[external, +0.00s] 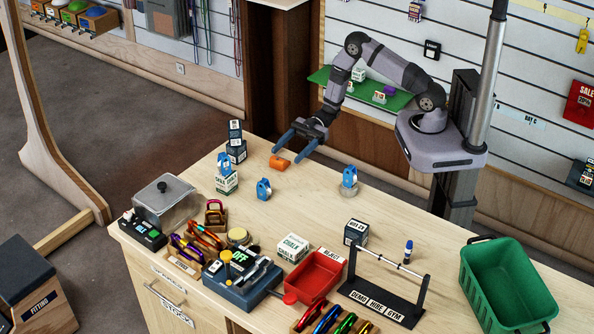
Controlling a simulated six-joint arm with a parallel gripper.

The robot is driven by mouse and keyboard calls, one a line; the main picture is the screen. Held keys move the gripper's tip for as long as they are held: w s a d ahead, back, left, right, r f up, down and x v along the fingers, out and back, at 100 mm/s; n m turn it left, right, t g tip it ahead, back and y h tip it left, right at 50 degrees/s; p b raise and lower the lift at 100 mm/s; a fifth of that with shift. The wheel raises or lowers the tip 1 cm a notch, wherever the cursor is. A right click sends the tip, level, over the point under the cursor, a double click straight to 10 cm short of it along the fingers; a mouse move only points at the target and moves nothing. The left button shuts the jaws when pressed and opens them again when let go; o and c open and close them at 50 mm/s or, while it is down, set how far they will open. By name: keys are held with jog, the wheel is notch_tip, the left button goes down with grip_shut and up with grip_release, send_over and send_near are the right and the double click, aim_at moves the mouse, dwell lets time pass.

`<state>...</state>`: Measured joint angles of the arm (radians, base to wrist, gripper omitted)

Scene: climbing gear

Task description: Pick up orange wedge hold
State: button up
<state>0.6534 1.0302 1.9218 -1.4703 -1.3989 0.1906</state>
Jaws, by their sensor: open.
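The orange wedge hold (280,163) lies on the wooden tabletop, near the far left part of the table. My gripper (291,150) is open, with its two blue fingers spread and pointing down to the left. The fingers appear above and close beside the hold, one to each side of it in the picture. I cannot tell the exact height of the fingertips over the table. Nothing shows between the fingers as held.
Blue devices stand nearby, one on a chalk box (227,183), one alone (263,190) and one on a white base (348,181). Dark stacked boxes (236,142) stand left. A red tray (315,277) and green basket (507,285) are in front. Bare tabletop lies right of the hold.

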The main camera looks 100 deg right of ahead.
aim_at(280, 159)
jog(key=shift+w+a+r+p, duration=0.2)
jog(key=shift+w+a+p, duration=0.2)
jog(key=shift+p, duration=0.15)
jog(key=p+x, duration=0.1)
jog(key=x, duration=0.2)
jog(key=shift+r+p, duration=0.1)
jog(key=shift+p, duration=0.25)
jog(key=shift+w+a+f, duration=0.25)
jog(key=shift+w+a, duration=0.1)
jog(key=shift+w, duration=0.05)
jog(key=shift+c, duration=0.3)
jog(key=c, duration=1.1)
